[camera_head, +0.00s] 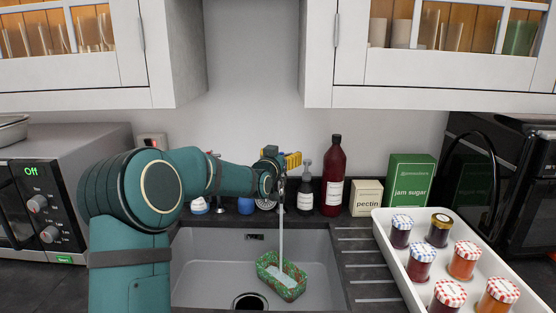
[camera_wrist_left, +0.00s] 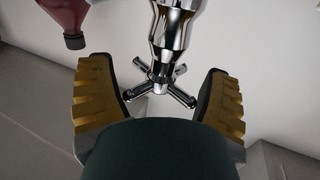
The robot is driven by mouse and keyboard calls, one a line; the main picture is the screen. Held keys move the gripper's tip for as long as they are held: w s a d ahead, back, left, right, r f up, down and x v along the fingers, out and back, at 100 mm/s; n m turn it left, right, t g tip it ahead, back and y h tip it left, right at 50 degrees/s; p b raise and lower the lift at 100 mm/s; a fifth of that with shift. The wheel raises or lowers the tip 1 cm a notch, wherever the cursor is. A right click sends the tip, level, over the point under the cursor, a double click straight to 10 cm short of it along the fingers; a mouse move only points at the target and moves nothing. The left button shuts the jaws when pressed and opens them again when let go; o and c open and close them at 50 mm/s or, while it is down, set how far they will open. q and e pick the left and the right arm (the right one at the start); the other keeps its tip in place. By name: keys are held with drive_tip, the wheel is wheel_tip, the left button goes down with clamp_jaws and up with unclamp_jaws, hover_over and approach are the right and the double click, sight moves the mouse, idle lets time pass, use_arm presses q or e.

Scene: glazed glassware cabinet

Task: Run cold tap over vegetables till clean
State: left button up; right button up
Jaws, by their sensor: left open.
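A green and red container (camera_head: 281,275), probably holding the vegetables, sits in the grey sink (camera_head: 207,262), right of the drain. A thin pale stream of water (camera_head: 281,225) falls from the tap into it. In the left wrist view, the chrome tap's cross handle (camera_wrist_left: 174,93) lies between the two yellow-padded fingers of my left gripper (camera_wrist_left: 165,98). The fingers are spread, with no clear contact on the handle. In the head view my left gripper (camera_head: 288,160) is at the tap behind the sink, and the wrist hides much of the tap. My right gripper is out of view.
A dark red bottle (camera_head: 333,180), a soap pump bottle (camera_head: 305,192), a pectin box (camera_head: 366,197) and a jam sugar box (camera_head: 409,180) stand behind the sink. A white tray (camera_head: 397,268) of jars is right. A microwave (camera_head: 62,180) is left; cabinets hang above.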

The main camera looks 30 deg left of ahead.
use_arm(q)
drive_tip(key=v, duration=1.2)
idle(2.9)
